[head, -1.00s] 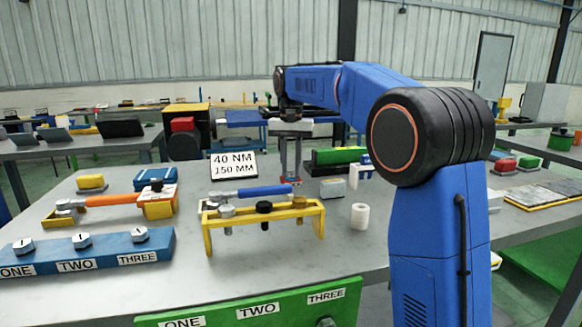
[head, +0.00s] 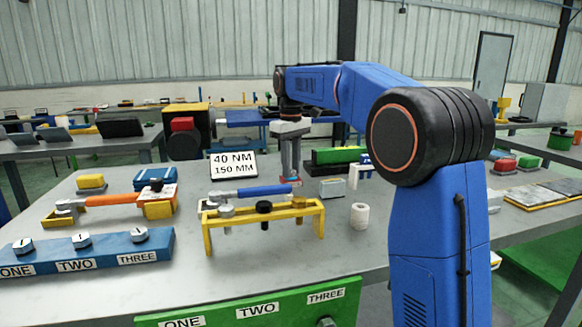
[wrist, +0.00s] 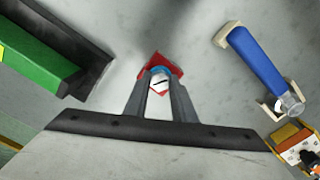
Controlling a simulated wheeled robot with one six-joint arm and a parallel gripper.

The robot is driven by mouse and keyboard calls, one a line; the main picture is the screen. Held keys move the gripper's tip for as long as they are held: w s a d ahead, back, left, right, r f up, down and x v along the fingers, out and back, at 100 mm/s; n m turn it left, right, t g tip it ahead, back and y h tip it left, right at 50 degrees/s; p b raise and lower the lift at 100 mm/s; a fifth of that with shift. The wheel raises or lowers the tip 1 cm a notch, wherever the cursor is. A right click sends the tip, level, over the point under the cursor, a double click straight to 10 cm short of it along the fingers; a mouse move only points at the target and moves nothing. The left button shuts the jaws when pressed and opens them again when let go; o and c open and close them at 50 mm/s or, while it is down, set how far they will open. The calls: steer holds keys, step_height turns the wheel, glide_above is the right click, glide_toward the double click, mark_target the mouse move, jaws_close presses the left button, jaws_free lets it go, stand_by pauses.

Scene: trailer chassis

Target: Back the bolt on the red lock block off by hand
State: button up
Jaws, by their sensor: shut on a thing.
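The red lock block (wrist: 172,63) lies on the grey table in the wrist view, just beyond my fingertips. The bolt's light head (wrist: 159,84), with a dark line across it, shows between the fingers, and a blue band (wrist: 157,71) shows beside it. My gripper (wrist: 160,90) points down and is shut on the bolt head. In the head view my gripper (head: 291,176) stands over the block behind the yellow rack. Only a little red of the block (head: 297,182) shows there; the bolt is hidden by the fingers.
A blue-handled wrench (head: 262,191) lies near the yellow rack (head: 270,210). A sign reading 40 NM 150 MM (head: 233,166) stands left of my gripper. A green block in a black holder (head: 337,156), a grey box (head: 332,188) and a white roll (head: 360,215) are to the right.

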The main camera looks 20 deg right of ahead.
steer(key=n, duration=0.4)
steer(key=shift+f+n, duration=0.15)
steer(key=shift+n, duration=0.15)
steer(key=n, duration=0.3)
steer(key=shift+n, duration=0.3)
steer(key=n, duration=0.3)
steer(key=shift+n, duration=2.1)
steer(key=o, duration=1.1)
steer(key=shift+c, duration=0.2)
steer(key=shift+r, duration=0.2)
